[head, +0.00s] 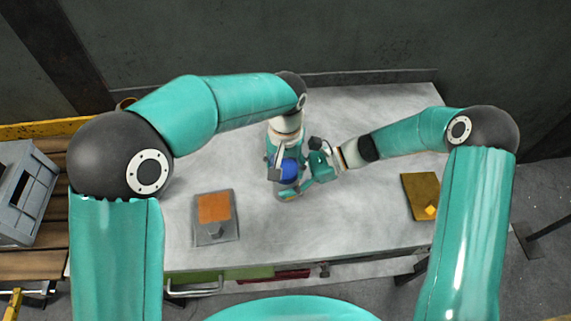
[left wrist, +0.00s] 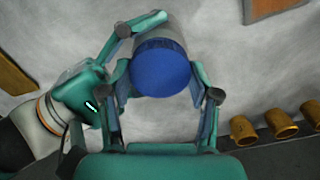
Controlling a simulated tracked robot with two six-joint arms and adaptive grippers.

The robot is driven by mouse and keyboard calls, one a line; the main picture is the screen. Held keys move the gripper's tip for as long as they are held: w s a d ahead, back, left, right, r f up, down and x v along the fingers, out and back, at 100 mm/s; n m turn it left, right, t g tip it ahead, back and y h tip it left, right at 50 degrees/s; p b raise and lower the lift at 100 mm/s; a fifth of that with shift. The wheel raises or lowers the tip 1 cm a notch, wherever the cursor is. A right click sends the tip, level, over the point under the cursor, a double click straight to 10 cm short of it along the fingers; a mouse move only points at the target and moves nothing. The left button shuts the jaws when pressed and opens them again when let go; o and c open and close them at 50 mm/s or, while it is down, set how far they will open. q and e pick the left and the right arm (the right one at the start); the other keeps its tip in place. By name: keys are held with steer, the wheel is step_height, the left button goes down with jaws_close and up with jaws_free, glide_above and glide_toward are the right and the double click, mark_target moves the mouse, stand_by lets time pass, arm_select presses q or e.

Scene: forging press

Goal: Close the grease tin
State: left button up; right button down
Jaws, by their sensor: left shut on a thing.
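The grease tin (left wrist: 162,28) shows in the left wrist view as a grey cylinder, with a round blue lid (left wrist: 160,70) at its near end. I cannot tell whether the lid is fully seated. The blue lid also shows in the head view (head: 288,170). My left gripper (left wrist: 163,85) is shut on the lid, one finger on each side. My right gripper (head: 312,172) comes in from the right, close beside the left one. In the left wrist view one of its fingers lies along the tin's side; its other finger is hidden, so its grip is unclear.
The grey table (head: 370,235) is mostly clear. A grey plate with an orange pad (head: 214,208) lies front left. Several brass cups (left wrist: 281,122) stand in a row. A wall closes the back.

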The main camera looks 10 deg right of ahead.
arm_select(q)
steer(key=m, duration=0.6)
steer(key=shift+w, duration=0.1)
steer(key=o, duration=1.3)
steer(key=shift+r, duration=0.1)
steer(key=shift+r, duration=2.2)
steer(key=shift+c, duration=0.4)
